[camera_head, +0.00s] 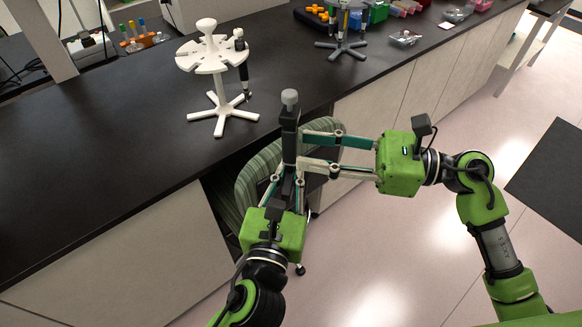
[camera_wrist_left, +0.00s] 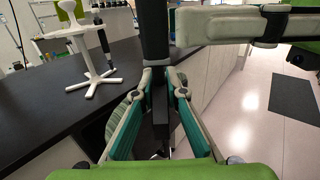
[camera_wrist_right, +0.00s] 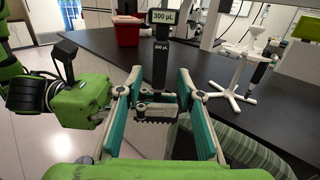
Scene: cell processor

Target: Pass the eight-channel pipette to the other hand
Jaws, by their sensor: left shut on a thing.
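The eight-channel pipette (camera_head: 290,135) is dark with a grey top knob and stands upright in mid-air in front of the bench edge. My left gripper (camera_head: 287,178) is shut on its lower part from below. In the left wrist view the pipette (camera_wrist_left: 154,35) rises from between the closed fingertips (camera_wrist_left: 160,75). My right gripper (camera_head: 303,149) comes in from the right at the pipette's body. In the right wrist view its fingers (camera_wrist_right: 160,80) are apart, with the pipette (camera_wrist_right: 160,62) between them and gaps on both sides. Its display reads 300 µL.
A white pipette stand (camera_head: 209,62) holding one pipette (camera_head: 241,62) is on the dark bench (camera_head: 120,150). A grey stand (camera_head: 341,48) is farther back. A green striped chair (camera_head: 262,165) is below the grippers, against the bench.

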